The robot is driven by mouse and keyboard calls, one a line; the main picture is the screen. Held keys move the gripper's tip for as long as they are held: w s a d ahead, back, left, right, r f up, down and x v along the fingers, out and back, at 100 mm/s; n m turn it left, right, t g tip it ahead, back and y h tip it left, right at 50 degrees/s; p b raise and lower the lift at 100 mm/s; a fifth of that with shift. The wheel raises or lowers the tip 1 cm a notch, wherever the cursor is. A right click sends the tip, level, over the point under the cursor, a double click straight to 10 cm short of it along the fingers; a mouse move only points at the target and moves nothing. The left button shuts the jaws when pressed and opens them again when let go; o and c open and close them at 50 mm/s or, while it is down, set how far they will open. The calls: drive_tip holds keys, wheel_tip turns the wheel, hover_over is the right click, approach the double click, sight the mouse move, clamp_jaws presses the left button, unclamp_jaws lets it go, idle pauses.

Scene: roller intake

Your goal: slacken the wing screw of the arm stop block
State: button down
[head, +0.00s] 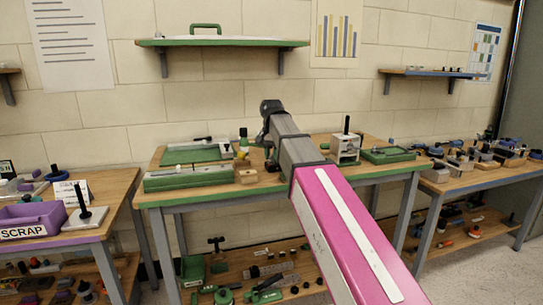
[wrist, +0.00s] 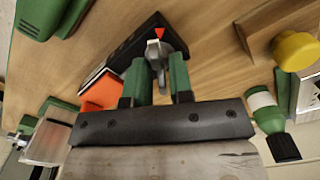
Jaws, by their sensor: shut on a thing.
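In the wrist view, the two green fingers of my gripper (wrist: 159,72) are shut on a small grey metal piece that looks like the wing screw (wrist: 155,47). The screw stands at a dark block, seemingly the arm stop block (wrist: 122,58), with a small red triangle beside the screw. An orange piece (wrist: 101,92) lies next to the block, left of the fingers. The fingers hide part of the screw and block, so the exact angle of the wings cannot be told. In the head view my own arm covers the gripper and the block.
A green bottle with a black cap (wrist: 266,112) and a yellow knob (wrist: 295,51) stand to the right in the wrist view. In the head view, a long green box (head: 190,179) and a white box with a black post (head: 345,149) flank my arm on the green-edged bench (head: 300,190).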

drive_tip(key=shift+n, duration=0.5)
drive_tip(key=shift+n, duration=2.9)
